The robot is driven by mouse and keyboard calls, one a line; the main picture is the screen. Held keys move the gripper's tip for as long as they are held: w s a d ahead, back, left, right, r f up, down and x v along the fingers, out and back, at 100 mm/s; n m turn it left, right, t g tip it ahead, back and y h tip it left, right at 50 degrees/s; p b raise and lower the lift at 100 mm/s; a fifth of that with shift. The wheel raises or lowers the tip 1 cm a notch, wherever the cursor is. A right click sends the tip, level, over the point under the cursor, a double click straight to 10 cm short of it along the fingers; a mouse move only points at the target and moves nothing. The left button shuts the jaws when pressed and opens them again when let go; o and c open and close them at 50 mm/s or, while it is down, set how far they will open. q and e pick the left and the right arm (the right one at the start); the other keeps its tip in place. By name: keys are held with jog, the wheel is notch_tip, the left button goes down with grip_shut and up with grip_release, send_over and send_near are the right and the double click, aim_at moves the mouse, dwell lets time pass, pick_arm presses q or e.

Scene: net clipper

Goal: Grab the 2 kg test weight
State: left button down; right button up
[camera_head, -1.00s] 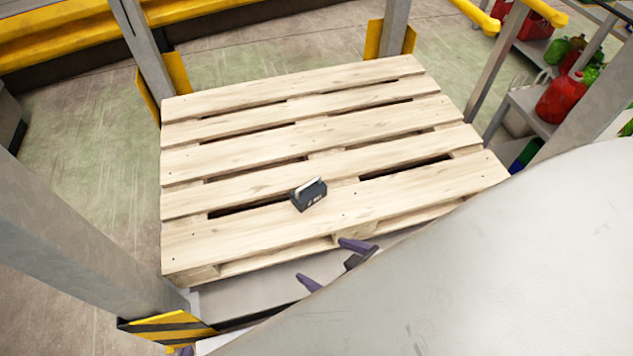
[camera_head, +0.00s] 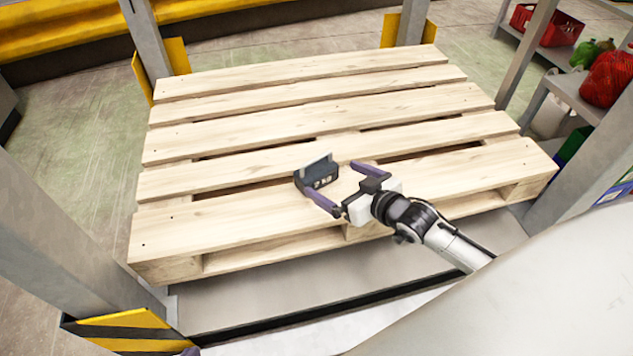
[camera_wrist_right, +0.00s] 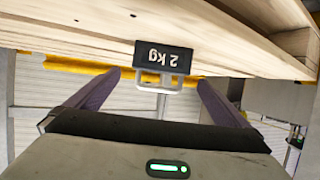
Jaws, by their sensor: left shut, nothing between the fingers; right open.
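The 2 kg test weight (camera_head: 318,181) is a small dark block with a light handle on top and a white "2 kg" label. It stands on the front part of the wooden pallet (camera_head: 230,222). My right gripper (camera_head: 330,178) is open, its purple fingers reaching to the weight from the front right. In the right wrist view the weight (camera_wrist_right: 162,57) appears upside down, its handle about level with the fingertips (camera_wrist_right: 159,78). A gap shows on each side, and neither finger touches it.
Grey posts with yellow guards stand around the pallet, including a near left post (camera_head: 60,235) with a striped guard (camera_head: 125,330). A shelf at the right holds red and green items (camera_head: 608,78). The rest of the pallet top is bare.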

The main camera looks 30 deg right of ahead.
aim_at(323, 175)
jog(key=b+x, duration=0.1)
jog(key=x, duration=0.3)
jog(key=shift+s+f, duration=0.1)
jog(key=b+x, duration=0.3)
jog(key=shift+w+a+f, duration=0.15)
jog(key=shift+w+f, duration=0.05)
jog(key=shift+w, duration=0.1)
jog(key=shift+w+f, duration=0.15)
jog(key=shift+w, duration=0.4)
pick_arm(q)
jog(key=d, duration=0.1)
jog(key=d+r+h, duration=0.1)
jog(key=w, duration=0.1)
jog(key=shift+d+r+h, duration=0.25)
jog(key=shift+d+h, duration=0.05)
jog(key=shift+d, duration=0.1)
